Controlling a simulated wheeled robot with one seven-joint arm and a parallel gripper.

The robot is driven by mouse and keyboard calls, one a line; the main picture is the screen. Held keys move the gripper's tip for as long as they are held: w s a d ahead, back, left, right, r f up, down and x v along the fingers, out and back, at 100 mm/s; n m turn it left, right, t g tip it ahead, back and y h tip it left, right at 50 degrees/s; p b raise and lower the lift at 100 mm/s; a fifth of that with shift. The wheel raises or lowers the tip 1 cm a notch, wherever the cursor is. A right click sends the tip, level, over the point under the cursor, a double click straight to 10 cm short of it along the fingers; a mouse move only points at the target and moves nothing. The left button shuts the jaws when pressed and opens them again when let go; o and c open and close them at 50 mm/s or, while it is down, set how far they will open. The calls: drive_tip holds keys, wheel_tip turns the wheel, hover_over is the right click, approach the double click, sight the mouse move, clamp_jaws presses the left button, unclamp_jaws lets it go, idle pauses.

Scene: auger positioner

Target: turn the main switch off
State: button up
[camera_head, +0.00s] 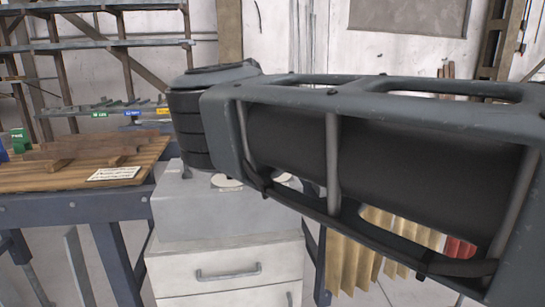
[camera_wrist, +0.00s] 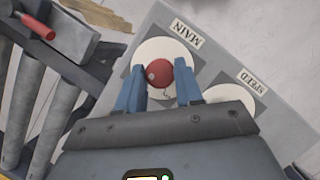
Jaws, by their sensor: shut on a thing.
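The main switch is a red round knob (camera_wrist: 157,72) with a pale spot on it, on a white disc (camera_wrist: 165,50) beside a MAIN label (camera_wrist: 187,35) in the wrist view. My gripper (camera_wrist: 160,76) has its two blue fingers on either side of the knob and is shut on it. The grey control box (camera_head: 185,205) stands on a drawer cabinet in the head view. My arm covers most of its top there, hiding the knob and my gripper. The knob's exact turned position is hard to read.
A second white disc (camera_wrist: 228,97) by a SPEED label (camera_wrist: 252,80) is partly hidden by my gripper. A red-handled part (camera_wrist: 38,26) lies at the upper left. A wooden-topped bench (camera_head: 60,178) stands left of the drawer cabinet (camera_head: 228,270).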

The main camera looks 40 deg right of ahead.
idle(0.4)
drive_tip(key=o, duration=1)
drive_tip(key=v, duration=0.7)
drive_tip(key=shift+r, duration=0.4)
drive_tip(key=shift+w, duration=0.1)
